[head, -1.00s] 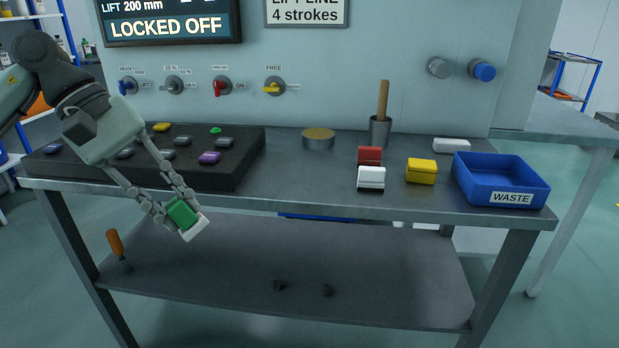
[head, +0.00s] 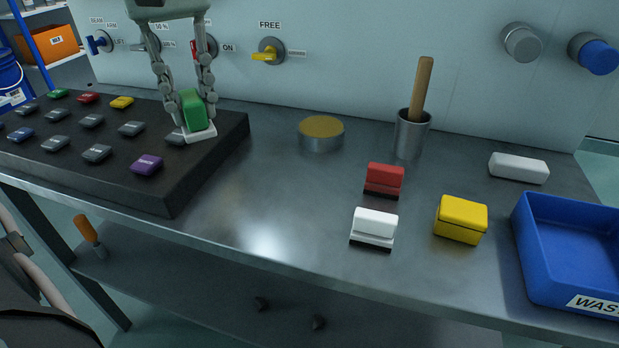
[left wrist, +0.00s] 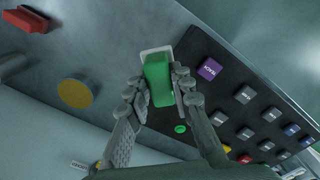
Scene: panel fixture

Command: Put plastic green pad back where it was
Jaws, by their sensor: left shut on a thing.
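The green pad (head: 194,110) has a green grip block and a white base. My left gripper (head: 188,104) is shut on its sides and holds it roughly upright over the back right part of the black button panel (head: 195,163). Whether its base touches the panel or a grey button there, I cannot tell. In the left wrist view the green pad (left wrist: 157,80) sits between the fingertips, and a small green button (left wrist: 180,128) shows on the panel beside the fingers. My right gripper is not in view.
On the bench to the right are a red pad (head: 384,178), a white pad (head: 373,227), a yellow block (head: 461,217), a pale block (head: 518,167) and a blue waste bin (head: 567,260). A brass-topped disc (head: 321,130) and a pot with a wooden handle (head: 411,132) stand behind. The front middle is clear.

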